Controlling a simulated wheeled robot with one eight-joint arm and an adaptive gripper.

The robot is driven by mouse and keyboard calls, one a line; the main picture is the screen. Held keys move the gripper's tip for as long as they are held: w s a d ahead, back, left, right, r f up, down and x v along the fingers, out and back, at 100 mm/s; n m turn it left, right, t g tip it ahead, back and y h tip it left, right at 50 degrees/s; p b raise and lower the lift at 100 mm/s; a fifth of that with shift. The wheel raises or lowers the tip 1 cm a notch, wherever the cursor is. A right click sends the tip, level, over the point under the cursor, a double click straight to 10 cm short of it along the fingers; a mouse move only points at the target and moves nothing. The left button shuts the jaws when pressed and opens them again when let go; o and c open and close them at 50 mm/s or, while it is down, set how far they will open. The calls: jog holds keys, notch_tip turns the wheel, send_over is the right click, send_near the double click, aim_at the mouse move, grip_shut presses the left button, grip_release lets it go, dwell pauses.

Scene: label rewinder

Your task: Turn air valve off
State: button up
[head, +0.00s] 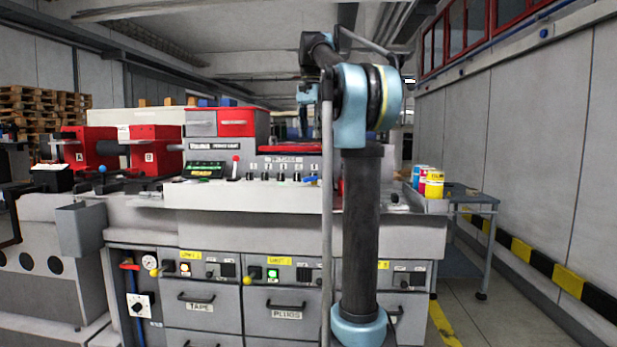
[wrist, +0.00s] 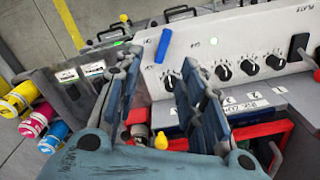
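No valve is labelled legibly as the air valve. A red lever (head: 129,267) sits on a blue pipe at the lower left of the machine front, beside a round gauge (head: 149,262). A blue lever (head: 311,180) is at the right end of the knob row; the wrist view shows it tilted (wrist: 164,45) on the white panel, beyond my fingertips. My gripper (wrist: 160,72) is open, with nothing between its fingers. In the head view my gripper (head: 306,97) is raised above the machine, partly behind my arm, far from the red lever.
Black knobs (wrist: 248,65) line the panel beside the blue lever. A red tray (wrist: 255,135) lies below the fingers. Coloured cans (head: 432,184) stand on a side table at right. Drawers marked TAPE (head: 200,308) and PLUGS have protruding handles. The right floor aisle is clear.

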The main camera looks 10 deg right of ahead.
aim_at(310, 181)
jog(key=shift+m, duration=0.3)
jog(key=f, duration=0.5)
jog(key=w+f, duration=0.1)
jog(key=f, duration=0.9)
jog(key=shift+w+f, duration=0.35)
jog(key=shift+w, duration=0.05)
grip_shut()
